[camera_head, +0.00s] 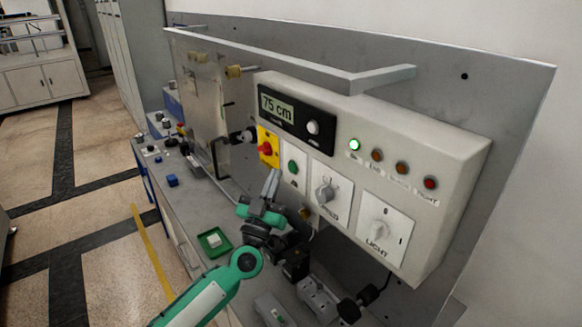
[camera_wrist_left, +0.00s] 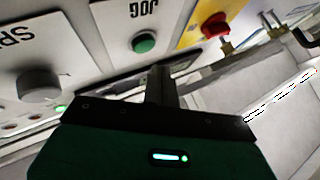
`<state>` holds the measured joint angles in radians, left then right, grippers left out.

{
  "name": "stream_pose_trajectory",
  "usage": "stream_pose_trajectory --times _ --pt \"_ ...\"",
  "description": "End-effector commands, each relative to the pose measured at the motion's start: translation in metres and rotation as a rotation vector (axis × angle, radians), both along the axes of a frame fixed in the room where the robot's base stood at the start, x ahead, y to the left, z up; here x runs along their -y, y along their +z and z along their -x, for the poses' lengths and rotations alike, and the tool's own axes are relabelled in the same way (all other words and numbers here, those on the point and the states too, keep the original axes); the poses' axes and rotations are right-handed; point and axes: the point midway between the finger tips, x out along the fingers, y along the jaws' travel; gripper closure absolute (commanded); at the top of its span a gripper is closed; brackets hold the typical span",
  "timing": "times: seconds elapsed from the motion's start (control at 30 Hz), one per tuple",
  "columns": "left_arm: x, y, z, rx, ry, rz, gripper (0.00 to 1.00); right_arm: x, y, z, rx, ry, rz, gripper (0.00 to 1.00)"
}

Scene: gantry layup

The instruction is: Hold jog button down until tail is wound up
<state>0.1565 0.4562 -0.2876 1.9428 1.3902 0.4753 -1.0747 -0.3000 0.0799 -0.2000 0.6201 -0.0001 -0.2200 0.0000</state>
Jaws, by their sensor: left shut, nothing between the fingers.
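The green jog button (camera_head: 293,167) sits on a white plate on the front of the control box. It also shows in the left wrist view (camera_wrist_left: 145,43), under the upside-down word JOG. My left gripper (camera_head: 273,177) is shut and empty, with its fingertips just left of the button plate. The display (camera_head: 276,107) reads 75 cm. I cannot make out the tail. My right gripper is not in view.
A red stop knob on a yellow plate (camera_head: 268,146) is close left of the button. The speed knob (camera_head: 324,192) and light knob (camera_head: 379,231) are to the right. One green lamp (camera_head: 354,145) is lit. A small green tray (camera_head: 215,242) lies on the bench below.

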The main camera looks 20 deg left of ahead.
Motion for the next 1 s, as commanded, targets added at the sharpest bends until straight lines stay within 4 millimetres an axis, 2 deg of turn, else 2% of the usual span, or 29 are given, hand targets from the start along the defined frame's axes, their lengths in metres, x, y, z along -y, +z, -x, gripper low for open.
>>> stream_pose_trajectory --times 0.4,1.0 --pt "-0.018 0.000 0.032 -0.001 -0.001 -0.001 1.00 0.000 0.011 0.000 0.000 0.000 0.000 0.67" --pt "-0.019 0.000 0.032 -0.001 -0.001 -0.001 1.00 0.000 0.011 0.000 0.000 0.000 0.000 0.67"
